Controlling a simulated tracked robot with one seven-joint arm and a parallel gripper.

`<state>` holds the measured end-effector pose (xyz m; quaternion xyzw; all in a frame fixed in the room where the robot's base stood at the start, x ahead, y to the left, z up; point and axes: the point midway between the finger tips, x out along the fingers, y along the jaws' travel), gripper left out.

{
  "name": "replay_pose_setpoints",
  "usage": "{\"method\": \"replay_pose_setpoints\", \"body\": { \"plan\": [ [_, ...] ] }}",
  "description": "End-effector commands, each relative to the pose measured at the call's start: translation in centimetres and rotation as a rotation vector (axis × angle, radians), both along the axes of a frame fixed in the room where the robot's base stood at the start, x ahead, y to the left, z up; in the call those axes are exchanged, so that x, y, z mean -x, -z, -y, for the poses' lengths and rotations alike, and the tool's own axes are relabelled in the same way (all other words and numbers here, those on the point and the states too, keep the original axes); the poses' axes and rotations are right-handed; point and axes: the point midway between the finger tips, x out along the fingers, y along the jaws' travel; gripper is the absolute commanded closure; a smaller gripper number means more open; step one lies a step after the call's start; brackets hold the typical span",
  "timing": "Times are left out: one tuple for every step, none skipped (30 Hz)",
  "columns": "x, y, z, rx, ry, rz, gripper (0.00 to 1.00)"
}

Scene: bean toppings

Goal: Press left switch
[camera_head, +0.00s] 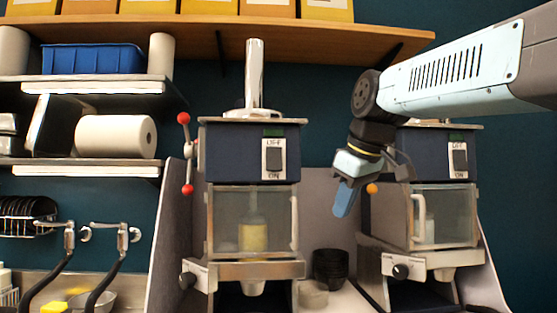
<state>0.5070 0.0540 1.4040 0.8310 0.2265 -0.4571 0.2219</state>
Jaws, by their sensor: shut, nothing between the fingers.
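Two bean machines with dark blue tops stand side by side. The left machine (252,213) carries the left switch (273,158), a dark rocker on a white plate marked OFF above and ON below. The right machine (443,214) has a like switch (459,159) on its front. My gripper (342,212) is shut and empty. It points down in the gap between the two machines, right of the left switch and lower than it, and apart from it. My arm covers part of the right machine's top left.
A lever with red knobs (187,153) sticks out at the left machine's left side. Dark stacked bowls (330,267) stand between the machines. Shelves at left hold a blue bin (93,59) and a paper roll (116,136). Space before the left switch is clear.

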Motion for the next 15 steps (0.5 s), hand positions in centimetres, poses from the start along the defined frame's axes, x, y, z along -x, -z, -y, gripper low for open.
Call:
{"method": "replay_pose_setpoints", "body": {
  "plan": [
    [-1.0,-1.8,-0.6,0.01,-0.051,0.011,1.0],
    [-1.4,-2.7,-0.9,0.017,-0.082,0.018,1.0],
    [-2.0,-3.9,-1.3,0.028,-0.124,0.025,1.0],
    [-2.3,-4.9,-1.7,0.037,-0.156,0.034,1.0],
    [-2.7,-5.8,-2.0,0.044,-0.189,0.039,1.0],
    [-3.2,-7.0,-2.5,0.054,-0.232,0.05,1.0],
    [-3.6,-7.9,-2.8,0.063,-0.264,0.056,1.0],
    [-3.9,-8.7,-3.1,0.071,-0.297,0.065,1.0],
    [-4.4,-9.9,-3.6,0.082,-0.34,0.076,1.0],
    [-4.7,-10.7,-4.0,0.091,-0.373,0.084,1.0],
    [-5.0,-11.5,-4.3,0.099,-0.406,0.092,1.0],
    [-5.4,-12.6,-4.8,0.11,-0.449,0.104,1.0],
    [-5.7,-13.3,-5.1,0.119,-0.479,0.113,1.0],
    [-5.9,-14.0,-5.4,0.127,-0.509,0.122,1.0],
    [-6.2,-14.8,-5.8,0.137,-0.545,0.133,1.0]
  ]
}}
